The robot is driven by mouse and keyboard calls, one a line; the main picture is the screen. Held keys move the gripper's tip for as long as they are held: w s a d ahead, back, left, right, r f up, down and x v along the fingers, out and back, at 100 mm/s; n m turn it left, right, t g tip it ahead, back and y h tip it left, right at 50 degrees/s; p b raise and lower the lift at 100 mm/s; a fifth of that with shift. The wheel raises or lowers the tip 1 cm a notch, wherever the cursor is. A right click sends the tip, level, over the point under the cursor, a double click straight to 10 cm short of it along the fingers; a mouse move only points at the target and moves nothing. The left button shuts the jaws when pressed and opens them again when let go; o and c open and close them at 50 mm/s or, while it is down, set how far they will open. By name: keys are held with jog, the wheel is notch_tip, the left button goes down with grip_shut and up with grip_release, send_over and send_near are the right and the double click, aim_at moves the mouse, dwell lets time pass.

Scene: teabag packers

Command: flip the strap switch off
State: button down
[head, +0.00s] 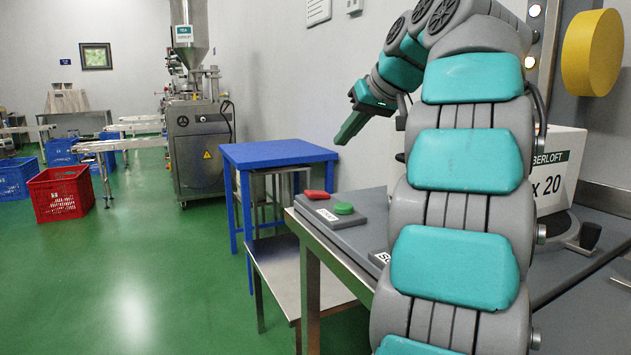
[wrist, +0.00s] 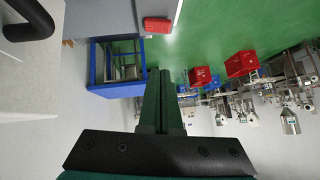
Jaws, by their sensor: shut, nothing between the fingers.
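My gripper (head: 345,136) is raised in the air above the grey bench, its fingers pointing down and left. In the wrist view the fingers (wrist: 163,75) are pressed together with nothing between them. On the bench's near left corner is a control plate with a red button (head: 316,194) and a green button (head: 343,208); the red one also shows in the wrist view (wrist: 157,24). A second label (head: 381,258), starting with "S", is partly hidden by my arm. I cannot make out the strap switch; my arm may cover it.
A white box (head: 562,165) marked "x 20" and a dark upright knob (head: 590,235) stand on the right of the bench. A yellow disc (head: 592,53) is above. A blue table (head: 275,152) stands beyond the bench. Green floor is open at left, with crates (head: 62,194).

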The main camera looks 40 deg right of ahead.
jog(key=shift+f, duration=0.1)
send_over(315, 194)
jog(key=d, duration=0.2)
jog(key=f, duration=0.4)
jog(key=f+b, duration=0.1)
jog(key=f, duration=0.1)
jog(key=shift+s+f, duration=0.25)
jog(key=shift+s, duration=0.15)
jog(key=f, duration=0.1)
jog(key=f+b, duration=0.2)
jog(key=shift+w+a+f, duration=0.25)
jog(key=shift+w, duration=0.1)
jog(key=shift+a+f+b, duration=0.1)
jog(key=shift+f+b, duration=0.3)
jog(key=shift+b, duration=0.05)
jog(key=shift+w+a, duration=0.1)
jog(key=shift+a+b, duration=0.4)
jog(key=shift+b, duration=0.35)
